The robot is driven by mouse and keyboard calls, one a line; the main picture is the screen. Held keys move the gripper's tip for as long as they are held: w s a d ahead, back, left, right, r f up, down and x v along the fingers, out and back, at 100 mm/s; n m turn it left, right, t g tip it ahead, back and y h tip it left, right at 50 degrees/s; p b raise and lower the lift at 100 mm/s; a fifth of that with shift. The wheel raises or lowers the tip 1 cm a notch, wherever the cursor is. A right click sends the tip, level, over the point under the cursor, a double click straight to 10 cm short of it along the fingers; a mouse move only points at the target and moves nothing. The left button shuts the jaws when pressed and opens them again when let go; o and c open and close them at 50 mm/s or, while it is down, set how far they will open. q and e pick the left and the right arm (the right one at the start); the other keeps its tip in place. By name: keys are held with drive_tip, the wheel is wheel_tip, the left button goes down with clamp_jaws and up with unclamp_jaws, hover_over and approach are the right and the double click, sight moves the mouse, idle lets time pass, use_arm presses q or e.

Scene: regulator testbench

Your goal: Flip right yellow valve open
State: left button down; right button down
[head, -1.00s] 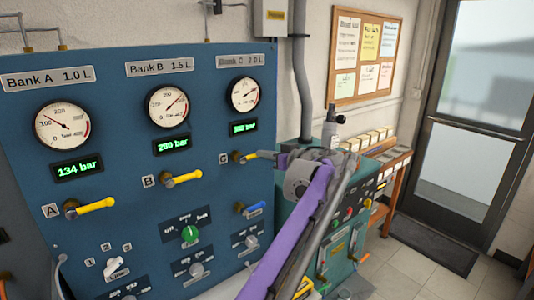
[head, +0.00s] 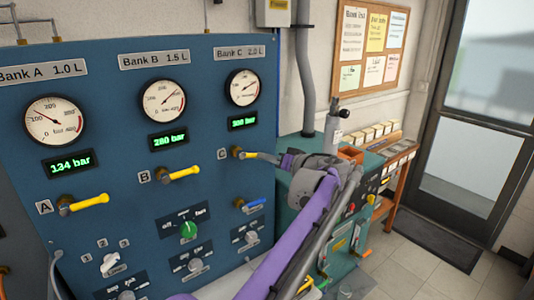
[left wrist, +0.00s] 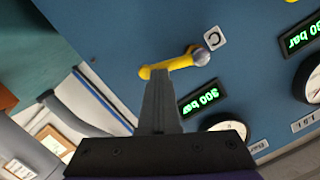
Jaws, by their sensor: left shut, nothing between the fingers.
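The right yellow valve, at label C, shows in the head view (head: 249,156) as a brass stem with a short piece of yellow handle; the rest is hidden by my gripper. In the left wrist view its yellow lever (left wrist: 172,64) is seen whole, running sideways from a round metal stem. My left gripper (head: 264,157) is shut and empty, beside the lever's outer part. In the left wrist view the closed fingertips (left wrist: 159,74) overlap the lever's edge; I cannot tell whether they touch it. My right gripper is not in view.
Valve B (head: 180,174) and valve A (head: 85,203) have yellow levers pointing right on the blue panel (head: 100,150). A teal bench (head: 300,215) stands right of the panel. Open floor lies before the door.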

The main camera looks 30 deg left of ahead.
use_arm(q)
drive_tip(key=shift+s+a+f+m+g+y+b, duration=0.25)
drive_tip(key=shift+s+f+m, duration=0.35)
drive_tip(key=shift+m, duration=0.85)
drive_tip(key=shift+s+a+f+m+g+y, duration=0.25)
drive_tip(key=shift+f+m, duration=0.5)
drive_tip(key=shift+m, duration=0.75)
drive_tip(key=shift+s+a+f+m+g+y+b, duration=0.15)
drive_tip(key=shift+s+f+m+y, duration=0.45)
drive_tip(key=shift+m, duration=0.85)
drive_tip(key=shift+f+m, duration=0.2)
drive_tip(key=shift+m, duration=0.2)
